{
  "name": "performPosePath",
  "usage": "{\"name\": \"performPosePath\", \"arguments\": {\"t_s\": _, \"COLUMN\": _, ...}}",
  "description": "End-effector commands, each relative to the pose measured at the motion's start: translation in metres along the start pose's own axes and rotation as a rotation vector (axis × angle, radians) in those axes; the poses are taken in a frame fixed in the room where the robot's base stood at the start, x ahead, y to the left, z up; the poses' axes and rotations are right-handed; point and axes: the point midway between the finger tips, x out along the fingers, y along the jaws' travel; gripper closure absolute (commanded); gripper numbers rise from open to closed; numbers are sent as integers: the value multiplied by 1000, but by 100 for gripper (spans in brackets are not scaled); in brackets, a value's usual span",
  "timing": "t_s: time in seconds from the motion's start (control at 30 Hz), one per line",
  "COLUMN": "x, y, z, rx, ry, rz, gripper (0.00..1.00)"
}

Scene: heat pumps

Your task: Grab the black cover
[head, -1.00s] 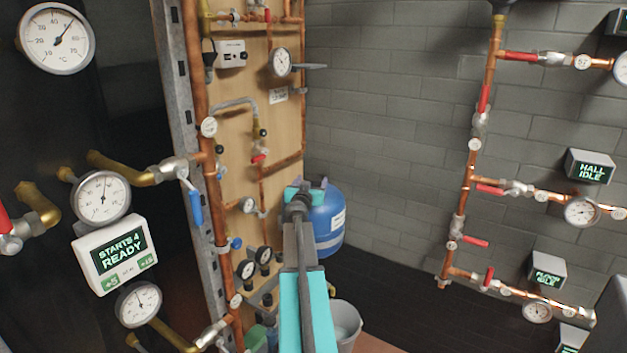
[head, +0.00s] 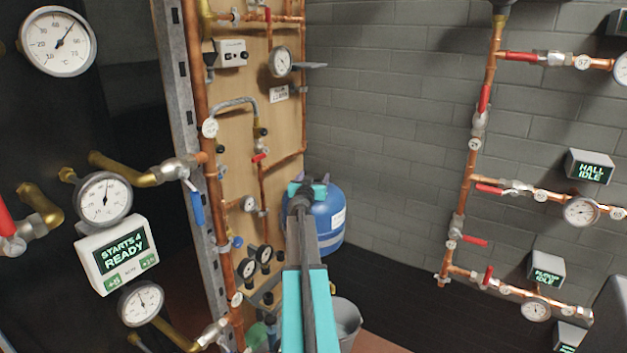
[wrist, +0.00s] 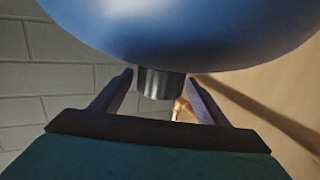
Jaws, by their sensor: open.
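The black cover (wrist: 160,84) is a short dark cylinder with a shiny side, joined to the rounded end of the blue tank (wrist: 185,30) in the wrist view. My gripper (wrist: 159,78) is open, with one finger on each side of the cover. Gaps show between the cover and the fingers, so it is not clasped. In the head view my gripper (head: 308,190) is at the top of the blue tank (head: 328,222), and my arm hides the cover there.
The wooden panel (head: 235,90) with copper pipes, valves and gauges stands close to the left of my gripper. A grey block wall (head: 390,120) is behind the tank. A bucket (head: 347,322) stands below. Piping with red-handled valves (head: 470,180) runs along the right.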

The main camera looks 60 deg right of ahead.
Motion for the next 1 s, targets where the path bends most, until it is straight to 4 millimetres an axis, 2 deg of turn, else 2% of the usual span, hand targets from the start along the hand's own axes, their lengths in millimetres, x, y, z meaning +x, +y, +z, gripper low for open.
{"name": "performPosePath", "arguments": {"t_s": 0.03, "x": 0, "y": 0, "z": 0, "rx": 0, "ry": 0, "rz": 0, "gripper": 34}}
{"name": "performPosePath", "arguments": {"t_s": 0.27, "x": 0, "y": 0, "z": 0, "rx": 0, "ry": 0, "rz": 0, "gripper": 72}}
{"name": "performPosePath", "arguments": {"t_s": 0.67, "x": 0, "y": 1, "z": -4, "rx": 1, "ry": 1, "rz": 1, "gripper": 73}}
{"name": "performPosePath", "arguments": {"t_s": 0.87, "x": -1, "y": 1, "z": -20, "rx": 1, "ry": 2, "rz": 1, "gripper": 73}}
{"name": "performPosePath", "arguments": {"t_s": 1.0, "x": -2, "y": 1, "z": -39, "rx": 2, "ry": 2, "rz": 1, "gripper": 73}}
